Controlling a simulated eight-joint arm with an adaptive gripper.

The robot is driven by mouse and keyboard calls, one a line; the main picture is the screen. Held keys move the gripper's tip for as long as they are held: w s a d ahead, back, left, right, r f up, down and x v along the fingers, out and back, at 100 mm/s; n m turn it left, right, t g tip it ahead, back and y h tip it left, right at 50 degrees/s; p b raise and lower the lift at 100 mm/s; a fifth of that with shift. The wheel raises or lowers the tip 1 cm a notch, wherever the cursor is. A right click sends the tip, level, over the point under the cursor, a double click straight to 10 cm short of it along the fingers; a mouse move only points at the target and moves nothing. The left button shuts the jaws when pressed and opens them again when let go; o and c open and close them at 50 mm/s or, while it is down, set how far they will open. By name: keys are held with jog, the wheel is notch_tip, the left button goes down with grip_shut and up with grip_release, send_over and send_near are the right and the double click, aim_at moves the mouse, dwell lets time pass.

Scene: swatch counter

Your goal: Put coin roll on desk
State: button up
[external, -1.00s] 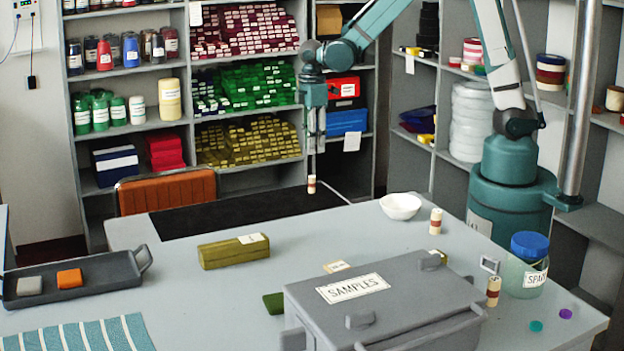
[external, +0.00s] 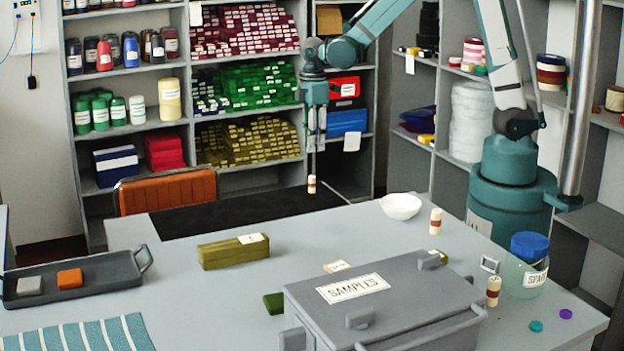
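My gripper (external: 312,172) is at the upper middle of the external view, pointing straight down. Its narrow fingers appear shut on a small cream coin roll (external: 311,184) with a brown band, held upright. The roll appears in the air near the dark mat (external: 235,212) at the back of the grey desk (external: 200,310); its exact height is hard to tell. Two similar rolls stand upright on the desk, one near the white bowl (external: 436,221) and one by the jar (external: 493,291).
A grey SAMPLES box (external: 385,300) fills the front middle. An olive block (external: 234,251), a grey tray (external: 75,285), a white bowl (external: 400,206) and a blue-lidded jar (external: 527,265) stand on the desk. The desk's left middle has free room. An orange chair (external: 167,191) is behind.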

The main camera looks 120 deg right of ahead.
jog(key=w+a+r+t, duration=0.1)
jog(key=a+r, duration=0.3)
jog(key=a, duration=0.3)
jog(key=a+r+t+h, duration=0.1)
jog(key=a+r, duration=0.4)
jog(key=a, duration=0.3)
jog(key=w+a+r+t, duration=0.1)
jog(key=a+r, duration=0.3)
jog(key=a, duration=0.3)
jog(key=s+a+r+t, duration=0.1)
jog(key=s+a, duration=0.2)
jog(key=a, duration=0.4)
jog(key=s+a+r+t, duration=0.1)
jog(key=s+a+r, duration=0.1)
jog(key=a, duration=0.5)
jog(key=s+a+r+t+y, duration=0.1)
jog(key=s+a+r+t, duration=0.1)
jog(key=a, duration=0.4)
jog(key=shift+s+a, duration=0.4)
jog(key=shift+s, duration=0.5)
